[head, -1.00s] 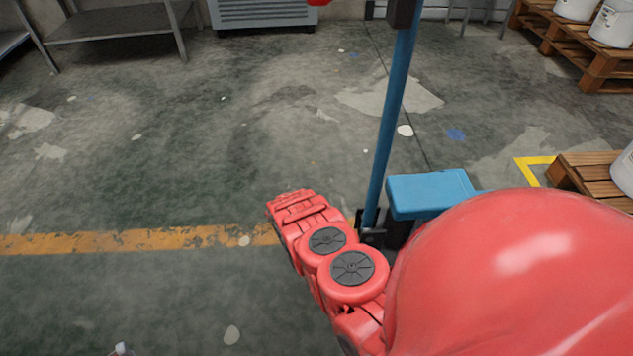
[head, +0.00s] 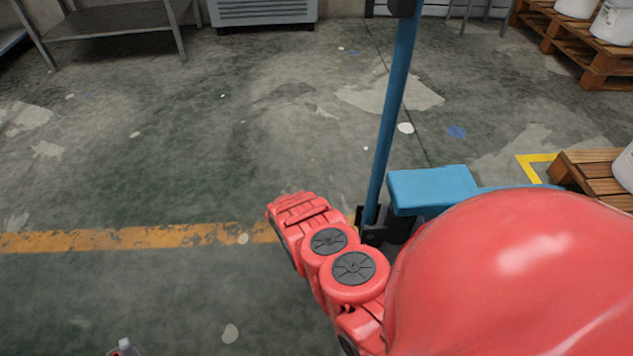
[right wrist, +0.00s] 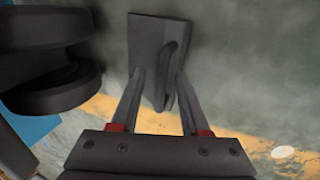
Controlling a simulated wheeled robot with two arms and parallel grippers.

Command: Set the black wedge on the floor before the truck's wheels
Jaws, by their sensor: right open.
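The black wedge (right wrist: 148,42), a dark block with a loop handle, shows in the right wrist view over the green-grey floor. My right gripper (right wrist: 160,78) is open, its two fingers on either side of the handle's near end. Whether they touch it I cannot tell. Dark round wheels (right wrist: 50,92) of the truck are close by on the left. In the head view the blue truck (head: 432,190) stands beside my right arm, which hides the wedge and right gripper. A small grey and red tip at the bottom left edge seems to be my left gripper (head: 124,346); its fingers are unclear.
The truck's blue pole (head: 390,120) rises beside my right forearm. A worn orange line (head: 120,239) crosses the floor. A pallet (head: 595,172) stands at the right, another pallet (head: 590,62) at the back right. A metal shelf (head: 115,22) stands at the back left. The left floor is clear.

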